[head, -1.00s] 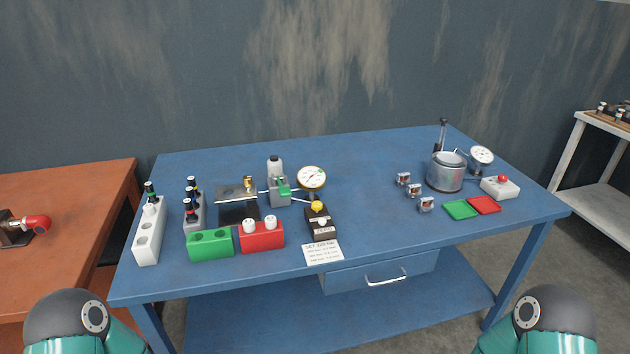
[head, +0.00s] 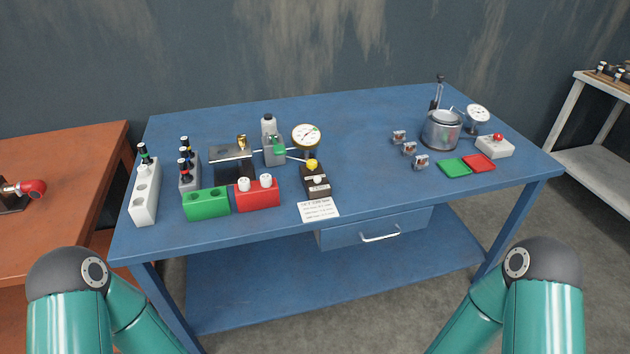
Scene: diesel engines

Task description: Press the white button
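A small dark box (head: 308,183) stands near the front middle of the blue table (head: 370,184). It has a yellow knob (head: 312,164) on top and a small pale, whitish button (head: 318,180) on its front part. A white printed card (head: 318,209) lies just in front of it. Only upper parts of my two arms show, at the lower left and lower right. Both grippers are out of the picture, and nothing of mine touches the box.
A green block (head: 206,204) and red block (head: 257,195) stand left of the box, a dial gauge (head: 306,136) behind it. A metal pot (head: 441,130) and a red-buttoned white box (head: 494,147) stand right.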

